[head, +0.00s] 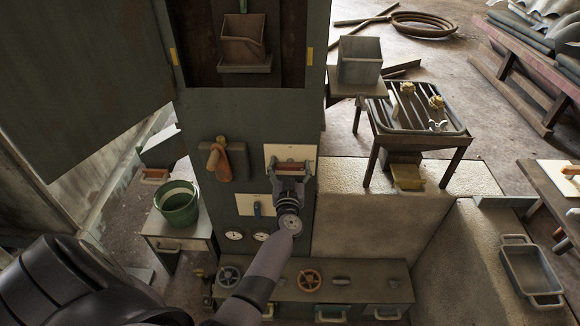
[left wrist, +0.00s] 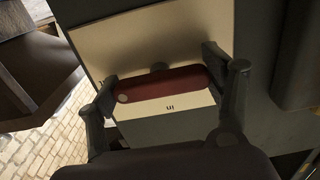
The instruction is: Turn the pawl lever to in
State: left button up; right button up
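The pawl lever (head: 291,166) is a dark red bar on a pale plate (head: 270,152) on the front of the tall grey cabinet. In the left wrist view the red bar (left wrist: 165,83) lies lengthwise across, with the word "in", seen upside down, on the pale plate just below it. My left gripper (head: 291,176) is at the lever, its fingers wide apart. In the left wrist view the left gripper (left wrist: 162,70) has one fingertip at each end of the bar. Whether the fingertips press on it I cannot tell. My right gripper is not in view.
A brown handle (head: 216,160) sticks out to the left of the lever. A low bench (head: 365,285) carries handwheels. A green bucket (head: 177,203) stands on a side table at left.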

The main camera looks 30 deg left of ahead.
pick_arm(q)
jog(key=c, duration=0.5)
jog(key=shift+c, duration=0.2)
